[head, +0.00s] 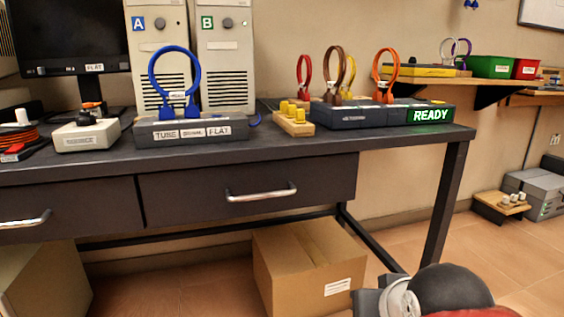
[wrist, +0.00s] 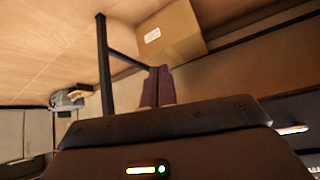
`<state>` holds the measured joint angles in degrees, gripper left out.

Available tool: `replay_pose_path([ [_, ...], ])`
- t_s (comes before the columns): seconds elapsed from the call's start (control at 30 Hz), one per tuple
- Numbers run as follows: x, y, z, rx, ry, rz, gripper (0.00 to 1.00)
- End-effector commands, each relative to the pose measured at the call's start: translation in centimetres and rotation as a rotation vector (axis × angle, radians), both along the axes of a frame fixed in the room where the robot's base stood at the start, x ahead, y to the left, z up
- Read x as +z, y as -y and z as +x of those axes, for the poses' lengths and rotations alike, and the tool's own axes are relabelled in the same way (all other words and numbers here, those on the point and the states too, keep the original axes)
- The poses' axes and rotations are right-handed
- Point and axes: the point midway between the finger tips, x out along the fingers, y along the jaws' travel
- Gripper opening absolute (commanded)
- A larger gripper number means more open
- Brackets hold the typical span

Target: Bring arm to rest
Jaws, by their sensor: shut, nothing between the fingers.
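My gripper (wrist: 158,72) shows in the wrist view with its two dark fingers together and nothing between them. It points toward the floor area by the desk leg (wrist: 103,65) and the cardboard box (wrist: 170,35), and touches nothing that I can see. In the head view, part of my arm shows at the bottom right, in front of the desk; the fingers are not visible there.
A wall shelf (head: 495,90) holds bins. Floor at right is mostly clear.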

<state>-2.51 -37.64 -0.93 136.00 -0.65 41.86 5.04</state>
Motion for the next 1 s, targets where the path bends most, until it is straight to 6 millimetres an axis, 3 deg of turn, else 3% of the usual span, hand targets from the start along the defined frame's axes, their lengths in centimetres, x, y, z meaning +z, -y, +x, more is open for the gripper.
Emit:
replay_pose_path([
  [0.2,-5.9,0.6,-6.9,0.040,-0.213,-0.054,0.00],
  [0.3,-2.3,0.6,-6.5,0.042,-0.206,-0.053,0.00],
  [0.7,6.9,0.6,-6.4,0.041,-0.203,-0.051,0.00],
  [0.83,8.1,0.6,-6.4,0.041,-0.203,-0.051,0.00],
  [1.0,8.1,0.6,-6.4,0.041,-0.202,-0.051,0.00],
])
